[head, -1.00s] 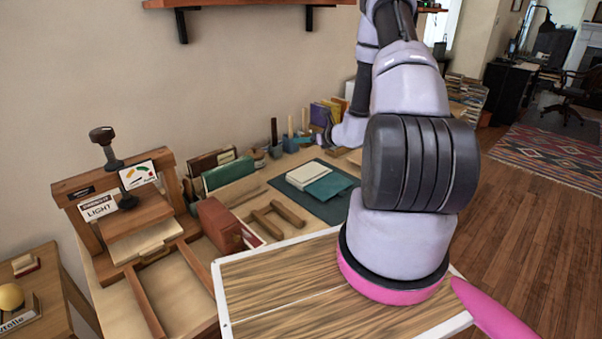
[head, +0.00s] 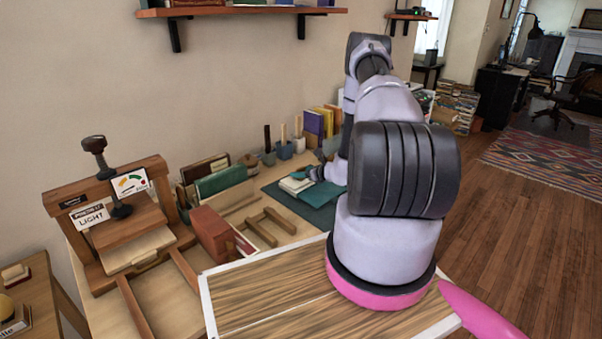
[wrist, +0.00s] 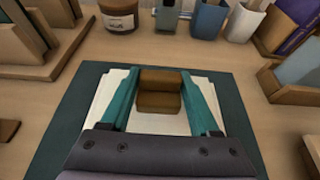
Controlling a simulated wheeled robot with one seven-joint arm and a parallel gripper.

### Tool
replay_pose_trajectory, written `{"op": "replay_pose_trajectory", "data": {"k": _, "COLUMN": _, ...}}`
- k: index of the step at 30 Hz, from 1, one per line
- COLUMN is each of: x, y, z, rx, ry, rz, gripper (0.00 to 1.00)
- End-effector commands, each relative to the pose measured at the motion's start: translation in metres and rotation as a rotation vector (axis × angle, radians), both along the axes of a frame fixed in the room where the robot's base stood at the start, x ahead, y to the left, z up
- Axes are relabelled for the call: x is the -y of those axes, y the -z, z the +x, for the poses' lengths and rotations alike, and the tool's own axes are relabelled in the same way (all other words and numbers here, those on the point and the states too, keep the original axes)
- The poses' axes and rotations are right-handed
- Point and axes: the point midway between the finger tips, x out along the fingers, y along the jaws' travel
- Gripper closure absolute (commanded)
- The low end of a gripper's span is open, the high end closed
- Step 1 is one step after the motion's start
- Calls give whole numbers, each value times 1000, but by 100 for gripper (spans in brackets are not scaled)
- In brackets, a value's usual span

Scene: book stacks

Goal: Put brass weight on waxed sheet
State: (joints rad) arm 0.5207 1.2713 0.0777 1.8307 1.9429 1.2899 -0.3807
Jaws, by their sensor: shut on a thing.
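The brass weight (wrist: 159,92), a brown-gold stepped block, is between the two teal fingers of my gripper (wrist: 160,80) in the wrist view. My gripper is shut on it. Below lies a pale, cream-white sheet or stack (wrist: 106,95), which looks like the waxed sheet; it also shows in the head view (head: 292,186). The weight is over this pale surface; I cannot tell whether it touches. In the head view my gripper (head: 312,174) is low over the sheet, and the weight cannot be made out there.
The sheet lies on a dark green mat (wrist: 62,130). Behind stand a jar (wrist: 119,14) and several cups (wrist: 208,18). A wooden holder (wrist: 288,90) is at right. A wooden press (head: 112,220) and red block (head: 212,232) stand left.

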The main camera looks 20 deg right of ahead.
Motion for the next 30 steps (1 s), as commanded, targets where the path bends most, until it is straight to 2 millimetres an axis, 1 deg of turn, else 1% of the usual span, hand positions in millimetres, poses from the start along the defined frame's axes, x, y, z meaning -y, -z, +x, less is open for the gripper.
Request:
{"op": "replay_pose_trajectory", "data": {"k": 5, "x": 0, "y": -2, "z": 1, "rx": 3, "ry": 1, "rz": 0, "gripper": 100}}
{"op": "replay_pose_trajectory", "data": {"k": 9, "x": 0, "y": 1, "z": 1, "rx": 2, "ry": 1, "rz": -1, "gripper": 100}}
{"op": "replay_pose_trajectory", "data": {"k": 10, "x": 0, "y": 1, "z": 0, "rx": 1, "ry": 0, "rz": -1, "gripper": 26}}
{"op": "replay_pose_trajectory", "data": {"k": 11, "x": 0, "y": 1, "z": 0, "rx": 1, "ry": 0, "rz": -1, "gripper": 15}}
{"op": "replay_pose_trajectory", "data": {"k": 12, "x": 0, "y": 1, "z": 0, "rx": 1, "ry": 0, "rz": -1, "gripper": 8}}
{"op": "replay_pose_trajectory", "data": {"k": 20, "x": 0, "y": 1, "z": 0, "rx": 1, "ry": 0, "rz": 0, "gripper": 8}}
{"op": "replay_pose_trajectory", "data": {"k": 23, "x": 1, "y": -2, "z": 0, "rx": 1, "ry": 1, "rz": 0, "gripper": 8}}
{"op": "replay_pose_trajectory", "data": {"k": 26, "x": 5, "y": -6, "z": -11, "rx": -1, "ry": 2, "rz": 0, "gripper": 8}}
{"op": "replay_pose_trajectory", "data": {"k": 30, "x": 14, "y": -16, "z": -34, "rx": -1, "ry": 3, "rz": -1, "gripper": 8}}
